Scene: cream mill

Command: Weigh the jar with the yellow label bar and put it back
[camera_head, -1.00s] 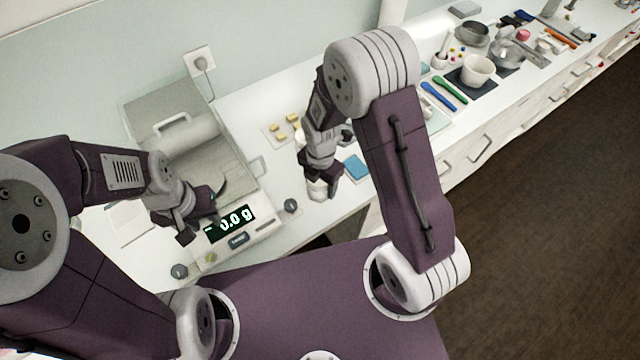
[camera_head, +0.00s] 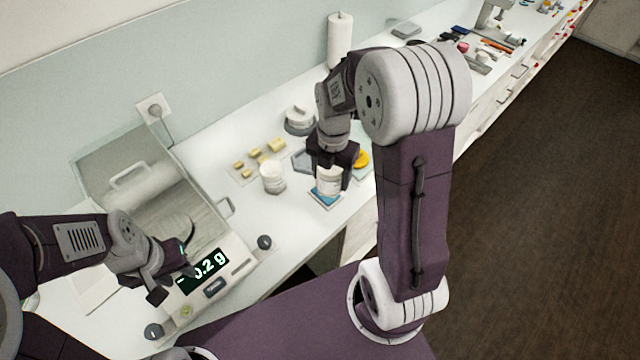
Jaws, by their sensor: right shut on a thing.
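My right gripper (camera_head: 331,166) is shut on a white jar (camera_head: 329,182), which is upright over the blue mat (camera_head: 322,201); whether it touches the mat I cannot tell. No yellow label bar shows on the part of the jar I see. The scale (camera_head: 240,252) is at the left, its display (camera_head: 203,271) reading about -0.2 g, with the left part of the digits partly covered. My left gripper (camera_head: 172,275) is at the scale's front left, apparently open and empty. A second white jar (camera_head: 272,178) stands left of the blue mat, no label colour readable.
Small yellow blocks (camera_head: 276,145) sit on a tray behind the second jar. A white-lidded round container (camera_head: 299,120) and a yellow round thing (camera_head: 362,160) are near my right gripper. A paper roll (camera_head: 340,40) stands against the wall. The counter's front edge is close.

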